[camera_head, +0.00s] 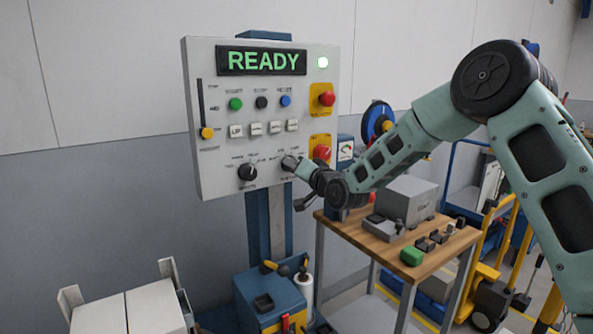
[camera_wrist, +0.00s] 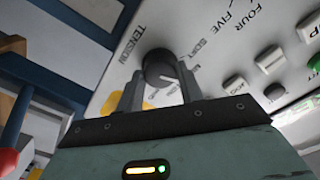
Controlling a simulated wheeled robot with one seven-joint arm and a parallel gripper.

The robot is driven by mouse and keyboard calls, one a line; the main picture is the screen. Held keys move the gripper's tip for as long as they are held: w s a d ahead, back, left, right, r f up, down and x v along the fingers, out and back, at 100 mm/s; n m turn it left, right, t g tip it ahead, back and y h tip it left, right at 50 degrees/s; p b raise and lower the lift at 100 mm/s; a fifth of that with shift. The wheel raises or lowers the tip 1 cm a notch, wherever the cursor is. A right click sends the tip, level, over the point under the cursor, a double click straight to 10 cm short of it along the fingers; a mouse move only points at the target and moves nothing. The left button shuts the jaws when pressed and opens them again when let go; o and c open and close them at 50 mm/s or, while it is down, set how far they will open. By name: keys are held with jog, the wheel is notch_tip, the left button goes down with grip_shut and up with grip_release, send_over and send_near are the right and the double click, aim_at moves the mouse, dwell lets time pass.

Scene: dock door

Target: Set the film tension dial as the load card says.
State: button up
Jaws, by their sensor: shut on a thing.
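A grey-white control panel (camera_head: 215,110) shows READY in green on its display (camera_head: 262,61). My gripper (camera_head: 297,166) reaches it from the right, at the lower right of its face. In the wrist view the film tension dial (camera_wrist: 158,66) is a round dark knob with a white pointer line, beside the printed word TENSION. My gripper's two grey fingers (camera_wrist: 160,88) stand on either side of this dial and are shut on it. Some labels around the dial are hidden or too small to read. I cannot make out a load card with readable text.
Another black knob (camera_head: 247,172) is left of my gripper. Buttons, a yellow slider (camera_head: 207,133) and red stop buttons (camera_head: 327,99) share the panel. A wooden bench (camera_head: 400,268) with a grey box (camera_head: 408,200) stands below my arm. White cartons (camera_head: 125,310) stand at lower left.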

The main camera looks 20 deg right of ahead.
jog(key=o, duration=1)
jog(key=b+v, duration=0.4)
jog(key=v, duration=1.3)
jog(key=shift+s, duration=0.2)
